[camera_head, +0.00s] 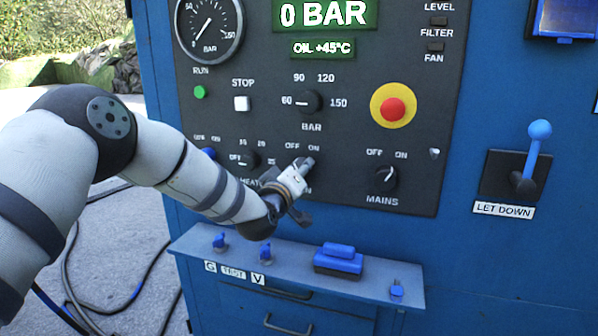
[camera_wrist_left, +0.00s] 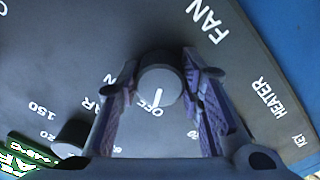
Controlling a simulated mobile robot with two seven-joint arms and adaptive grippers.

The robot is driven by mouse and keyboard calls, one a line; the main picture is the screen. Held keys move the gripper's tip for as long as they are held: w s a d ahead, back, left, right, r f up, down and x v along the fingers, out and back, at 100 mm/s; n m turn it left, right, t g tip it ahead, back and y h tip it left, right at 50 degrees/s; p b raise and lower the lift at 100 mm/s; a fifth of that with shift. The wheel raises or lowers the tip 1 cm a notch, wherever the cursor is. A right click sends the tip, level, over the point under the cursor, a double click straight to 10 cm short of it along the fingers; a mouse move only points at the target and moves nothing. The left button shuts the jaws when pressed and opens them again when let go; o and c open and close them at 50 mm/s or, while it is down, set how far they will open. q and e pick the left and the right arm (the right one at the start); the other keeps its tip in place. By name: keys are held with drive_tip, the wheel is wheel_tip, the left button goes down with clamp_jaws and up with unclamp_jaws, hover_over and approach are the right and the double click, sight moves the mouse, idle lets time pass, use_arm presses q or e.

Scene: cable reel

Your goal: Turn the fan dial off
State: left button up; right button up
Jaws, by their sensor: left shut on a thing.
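The fan dial (camera_wrist_left: 160,72) is a round dark knob with a white pointer line. In the left wrist view the line points toward the OFF label, and the word FAN stands on the other side of the dial. My left gripper (camera_wrist_left: 160,88) has one finger on each side of the dial and is shut on it. In the head view my left gripper (camera_head: 303,168) is at the dial below the OFF and ON labels. It hides most of the dial and part of the FAN label. My right gripper is not in view.
The heater dial (camera_head: 245,160) is close on the left, the mains dial (camera_head: 384,177) on the right. The bar dial (camera_head: 301,102) and red emergency button (camera_head: 392,110) are above.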

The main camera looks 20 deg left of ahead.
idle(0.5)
use_arm(q)
drive_tip(key=o, duration=1.2)
drive_tip(key=shift+c, duration=0.2)
drive_tip(key=s, duration=1.2)
drive_tip(key=shift+a, duration=0.2)
